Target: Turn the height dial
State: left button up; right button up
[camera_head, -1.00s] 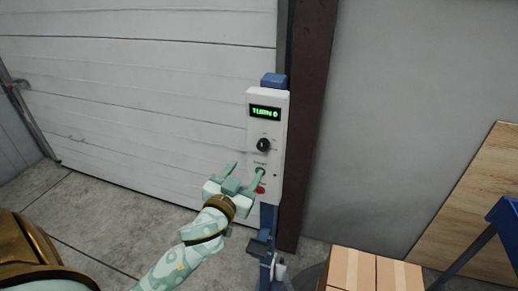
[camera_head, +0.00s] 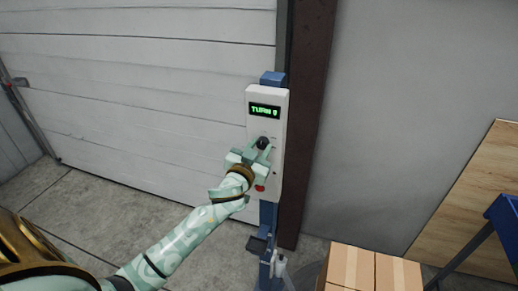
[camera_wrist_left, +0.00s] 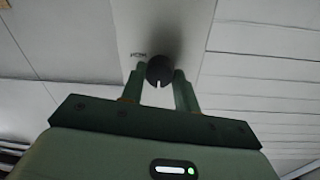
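The height dial (camera_head: 263,142) is a round black knob on the front of a white control panel (camera_head: 280,106). The panel's green display reads "TURN" and what looks like 0. My left gripper (camera_head: 261,148) is at the dial, with one finger on each side of it. In the left wrist view the dial (camera_wrist_left: 159,70) sits between the fingertips of the gripper (camera_wrist_left: 160,76), which appear to touch its edges. A white mark on the dial points down in that view. My right gripper is not in view.
A red button (camera_head: 260,188) sits on the panel below the gripper. The panel is on a blue post (camera_head: 267,215) beside a brown column (camera_head: 308,130) and a white shutter door (camera_head: 130,100). Cardboard boxes (camera_head: 375,272) stand at the lower right.

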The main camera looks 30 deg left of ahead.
pick_arm(q)
jog(key=shift+r+m, duration=0.1)
jog(key=shift+m, duration=0.2)
jog(key=shift+m+p, duration=0.5)
jog(key=shift+p, duration=0.1)
jog(key=m+p, duration=0.1)
jog(key=m, duration=0.2)
jog(key=shift+r+p, duration=0.1)
jog(key=shift+p, duration=0.3)
jog(key=m+p, duration=0.1)
jog(key=m, duration=0.3)
jog(key=shift+g, duration=0.3)
jog(key=m+p, duration=0.1)
jog(key=m, duration=0.2)
jog(key=shift+p, duration=0.35)
jog(key=m+y+p, duration=0.1)
jog(key=m, duration=0.5)
jog(key=shift+d+p, duration=0.1)
jog(key=shift+p, duration=0.25)
jog(key=shift+m+p, duration=0.55)
jog(key=shift+m, duration=2.15)
jog(key=o, duration=1)
jog(key=shift+c, duration=0.2)
